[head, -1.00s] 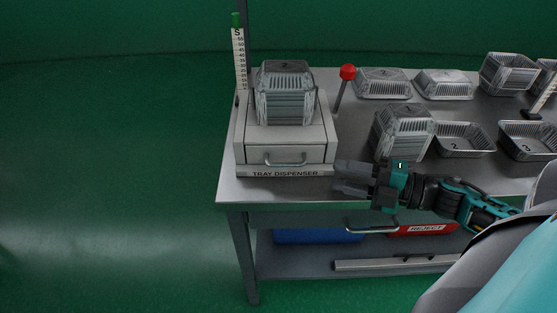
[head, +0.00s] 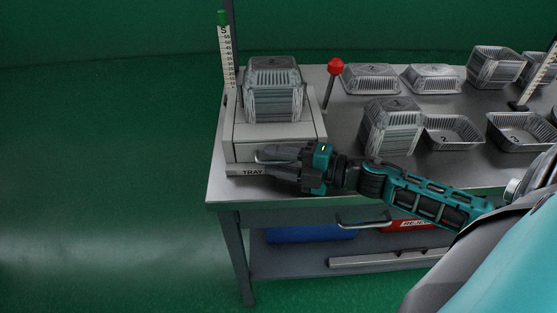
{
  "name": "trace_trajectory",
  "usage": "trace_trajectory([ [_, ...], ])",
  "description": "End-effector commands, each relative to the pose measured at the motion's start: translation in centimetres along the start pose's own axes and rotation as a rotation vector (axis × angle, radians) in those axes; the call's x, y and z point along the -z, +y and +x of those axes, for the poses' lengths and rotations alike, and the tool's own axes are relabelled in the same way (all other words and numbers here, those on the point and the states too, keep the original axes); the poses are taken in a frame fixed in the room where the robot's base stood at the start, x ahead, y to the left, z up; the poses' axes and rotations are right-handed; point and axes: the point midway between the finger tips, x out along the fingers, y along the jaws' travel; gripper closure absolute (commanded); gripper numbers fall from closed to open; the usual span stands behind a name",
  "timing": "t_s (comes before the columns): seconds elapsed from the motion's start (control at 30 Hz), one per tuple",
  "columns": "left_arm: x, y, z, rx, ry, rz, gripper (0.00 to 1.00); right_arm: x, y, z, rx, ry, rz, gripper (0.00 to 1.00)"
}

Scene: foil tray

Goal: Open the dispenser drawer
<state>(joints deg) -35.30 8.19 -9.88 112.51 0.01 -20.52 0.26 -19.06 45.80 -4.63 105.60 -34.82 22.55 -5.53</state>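The tray dispenser (head: 228,128) is a light grey box at the left end of the metal table, with a stack of foil trays (head: 273,90) on top. Its front drawer (head: 245,152) looks shut. My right gripper (head: 266,160) reaches in from the right, with its fingers across the drawer front at the handle. The fingers hide most of the handle and part of the "TRAY DISPENSER" label. I cannot tell whether the fingers are apart or closed around the handle. My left gripper is not in view.
A red-knobbed lever (head: 335,67) stands right of the dispenser. Several foil trays and stacks (head: 393,125) fill the table to the right. A table drawer handle (head: 364,222), a blue bin (head: 310,234) and a red reject bin (head: 408,226) are below. The floor at left is clear.

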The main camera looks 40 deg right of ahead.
Motion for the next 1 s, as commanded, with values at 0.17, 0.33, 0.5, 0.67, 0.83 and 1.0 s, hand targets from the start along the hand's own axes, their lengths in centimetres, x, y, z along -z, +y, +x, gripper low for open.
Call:
trace_trajectory([
  [0.17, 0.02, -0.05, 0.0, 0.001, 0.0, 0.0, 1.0, -0.01, -0.03, 0.03, 0.0, 0.0, 0.001, 0.64],
  [0.33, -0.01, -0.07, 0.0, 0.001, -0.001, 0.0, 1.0, -0.01, -0.02, 0.02, 0.0, -0.001, 0.0, 0.75],
  [0.5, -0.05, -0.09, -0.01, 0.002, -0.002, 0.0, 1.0, -0.01, -0.02, 0.01, 0.0, -0.001, 0.0, 0.91],
  [0.67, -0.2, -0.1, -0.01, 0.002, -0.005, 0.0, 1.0, -0.01, -0.03, 0.0, 0.0, -0.001, 0.0, 1.0],
  [0.83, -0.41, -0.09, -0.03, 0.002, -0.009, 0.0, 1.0, -0.01, -0.03, 0.0, 0.0, -0.001, 0.0, 1.0],
  [1.0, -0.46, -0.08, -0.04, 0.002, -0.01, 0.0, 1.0, -0.01, -0.04, 0.0, 0.0, -0.001, 0.0, 1.0],
])
